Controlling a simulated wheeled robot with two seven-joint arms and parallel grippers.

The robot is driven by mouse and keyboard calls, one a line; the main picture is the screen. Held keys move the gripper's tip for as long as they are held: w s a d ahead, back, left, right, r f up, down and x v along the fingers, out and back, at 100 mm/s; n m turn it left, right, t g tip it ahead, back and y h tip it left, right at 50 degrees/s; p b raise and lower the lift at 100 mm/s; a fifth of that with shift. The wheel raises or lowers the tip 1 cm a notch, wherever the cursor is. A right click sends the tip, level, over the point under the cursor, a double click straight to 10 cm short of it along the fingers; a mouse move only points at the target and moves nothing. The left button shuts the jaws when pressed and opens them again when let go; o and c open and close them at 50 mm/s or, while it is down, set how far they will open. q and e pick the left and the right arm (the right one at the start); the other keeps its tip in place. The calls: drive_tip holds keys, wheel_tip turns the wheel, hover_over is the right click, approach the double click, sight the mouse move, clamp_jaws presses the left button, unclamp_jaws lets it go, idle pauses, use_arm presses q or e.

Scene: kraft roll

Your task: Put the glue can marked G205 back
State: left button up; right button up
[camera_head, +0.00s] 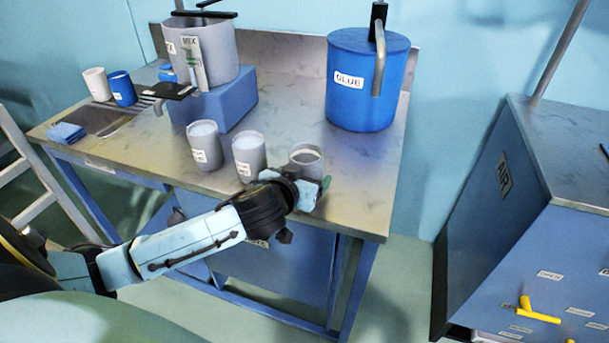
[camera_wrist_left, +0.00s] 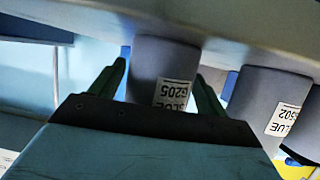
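The glue can marked G205 is a grey cup with a white label. In the left wrist view, which is upside down, the can (camera_wrist_left: 163,62) is between the green fingers of my left gripper (camera_wrist_left: 161,68). A gap shows beside the left-hand finger, so the gripper looks open around it. In the head view the can (camera_head: 306,156) is the rightmost of three grey cans at the table's front edge. My left gripper (camera_head: 307,187) covers its lower front. My right gripper is out of view.
Two more grey cans (camera_head: 205,146) (camera_head: 249,153) stand left of it on the metal table (camera_head: 352,190). A blue glue drum (camera_head: 362,90) and a mixing pot (camera_head: 215,55) on a blue block stand behind. A blue cabinet (camera_head: 540,215) is at right.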

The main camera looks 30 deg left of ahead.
use_arm(q)
drive_tip(key=shift+o, duration=0.5)
drive_tip(key=shift+r, duration=0.25)
drive_tip(key=p+v, duration=0.1)
drive_tip(key=v, duration=0.5)
drive_tip(key=shift+s+d, duration=0.1)
drive_tip(key=shift+s, duration=0.15)
drive_tip(key=shift+p+v, duration=0.7)
drive_tip(key=shift+v, duration=2.05)
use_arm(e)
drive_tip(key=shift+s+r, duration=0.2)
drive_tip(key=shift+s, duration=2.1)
